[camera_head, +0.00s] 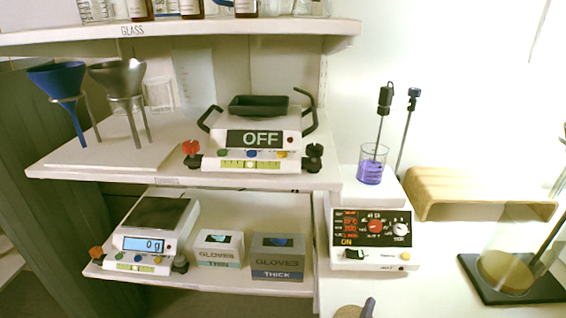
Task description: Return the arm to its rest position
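Neither of my arms nor grippers can be made out in the head view. At the bottom edge, a small tan rounded object with a dark blue-grey upright piece (367,308) is cut off by the frame. I cannot tell what it is.
Shelves on the left hold funnels (123,80), a scale reading OFF (255,139), a scale reading 0 g (150,243) and glove boxes (278,257). On the right stand a stirrer (371,240) with a purple-filled beaker (371,168), a wooden stand (480,185) and a glass vessel (507,268).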

